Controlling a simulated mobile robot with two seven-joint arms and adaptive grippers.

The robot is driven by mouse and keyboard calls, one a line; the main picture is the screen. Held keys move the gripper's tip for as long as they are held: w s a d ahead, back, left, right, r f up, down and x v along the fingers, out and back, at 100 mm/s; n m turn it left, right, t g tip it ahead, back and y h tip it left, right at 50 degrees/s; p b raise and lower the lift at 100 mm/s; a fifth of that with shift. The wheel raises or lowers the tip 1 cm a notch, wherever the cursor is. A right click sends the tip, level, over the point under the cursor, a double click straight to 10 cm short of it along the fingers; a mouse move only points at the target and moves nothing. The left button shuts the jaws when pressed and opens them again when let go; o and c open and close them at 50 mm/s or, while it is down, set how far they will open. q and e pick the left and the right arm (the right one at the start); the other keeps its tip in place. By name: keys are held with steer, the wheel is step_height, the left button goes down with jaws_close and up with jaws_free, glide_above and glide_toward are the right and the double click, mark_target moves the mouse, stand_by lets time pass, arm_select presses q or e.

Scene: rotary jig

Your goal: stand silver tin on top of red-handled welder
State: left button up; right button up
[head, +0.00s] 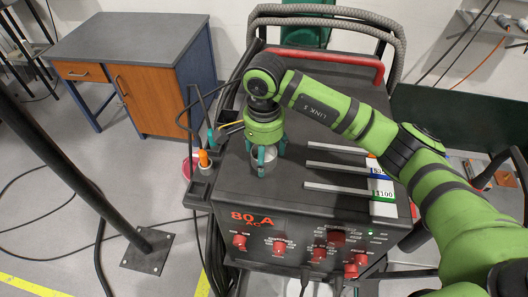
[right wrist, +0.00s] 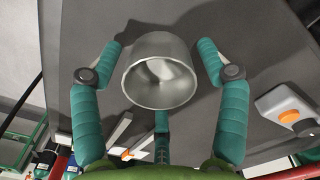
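The silver tin (head: 264,154) is on the dark top of the red-handled welder (head: 320,190), near its left edge. It looks upright, and its open mouth faces the camera in the right wrist view (right wrist: 161,75). My right gripper (head: 265,165) points down over the tin with its teal fingers spread around it. In the right wrist view small gaps show between the fingertips (right wrist: 163,55) and the tin's sides, so it looks open. The fingers partly hide the tin in the head view. My left gripper is not in view.
Several grey bars (head: 335,167) lie on the welder's top right of the tin. An orange-capped item (head: 204,158) sits in the left side tray. A desk (head: 130,40) stands at the back left. A dark post (head: 75,170) stands at left.

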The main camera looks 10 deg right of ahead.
steer(key=shift+r, duration=0.1)
steer(key=shift+r+p, duration=0.25)
steer(key=shift+p, duration=0.1)
step_height(320, 180, up, 4)
steer(key=b, duration=0.3)
steer(key=shift+r, duration=0.2)
step_height(320, 180, up, 7)
steer(key=b, duration=0.1)
steer(key=shift+r, duration=0.15)
